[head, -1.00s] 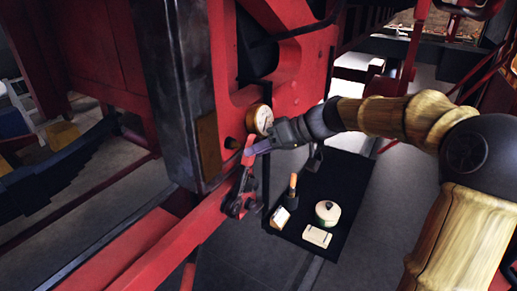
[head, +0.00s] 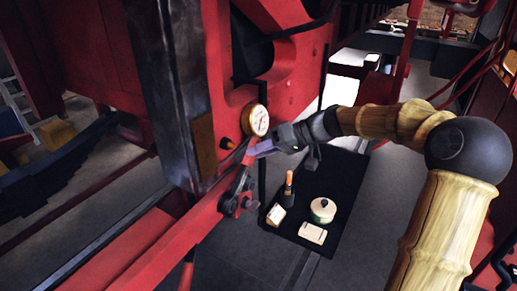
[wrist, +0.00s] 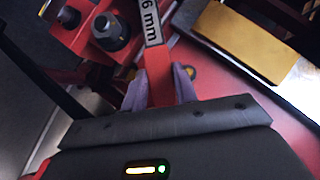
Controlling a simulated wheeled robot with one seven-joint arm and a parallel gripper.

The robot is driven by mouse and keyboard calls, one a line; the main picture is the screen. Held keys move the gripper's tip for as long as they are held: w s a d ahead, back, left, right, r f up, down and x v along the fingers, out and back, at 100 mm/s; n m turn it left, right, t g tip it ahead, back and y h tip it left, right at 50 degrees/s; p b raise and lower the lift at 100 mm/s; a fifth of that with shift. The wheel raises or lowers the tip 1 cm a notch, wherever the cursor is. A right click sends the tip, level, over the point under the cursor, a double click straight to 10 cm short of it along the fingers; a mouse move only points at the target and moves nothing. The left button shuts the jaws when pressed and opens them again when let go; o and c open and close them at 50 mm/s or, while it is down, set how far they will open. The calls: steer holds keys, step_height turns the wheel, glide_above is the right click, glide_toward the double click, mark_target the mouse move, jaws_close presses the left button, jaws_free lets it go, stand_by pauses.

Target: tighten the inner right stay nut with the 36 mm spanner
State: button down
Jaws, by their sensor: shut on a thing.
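My gripper (wrist: 160,88) is shut on the red handle of a spanner (wrist: 157,78). Its white label reads "6 mm", with the start cut off by the frame's top edge. The spanner's jaw end is out of the wrist view. Two dark nuts (wrist: 110,30) sit on a red bracket to the left of the handle, apart from the part of the spanner in view. In the head view my gripper (head: 262,148) is just below the gauge, above the dark nuts (head: 231,205) at the red bar. I cannot tell there whether the spanner touches a nut.
A brass-rimmed gauge (head: 256,119) is close above my gripper. A dark upright post (head: 172,80) and the red frame (head: 300,65) stand close by. A black mat (head: 345,180) on the floor holds a round tin (head: 322,210) and small items.

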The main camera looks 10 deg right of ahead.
steer(key=shift+w+d+f, duration=0.15)
steer(key=shift+w+f, duration=0.05)
steer(key=shift+f+y, duration=0.1)
steer(key=shift+y, duration=0.2)
steer(key=shift+w+d+f+m+g+y+p, duration=0.15)
steer(key=shift+w+d+f+m+g+p, duration=0.1)
steer(key=shift+f, duration=0.15)
steer(key=shift+w+d+f+m+g+y+p, duration=0.1)
steer(key=shift+w+d+f+m+g+y, duration=0.05)
steer(key=shift+w+f+m, duration=0.15)
steer(key=shift+f, duration=0.1)
steer(key=shift+w+d+f+m+y, duration=0.2)
steer(key=shift+f+m, duration=0.05)
steer(key=shift+f, duration=0.15)
steer(key=shift+w+d+f+m+y, duration=0.15)
steer(key=shift+w+f+m+y, duration=0.05)
steer(key=shift+f, duration=0.2)
steer(key=shift+r, duration=0.1)
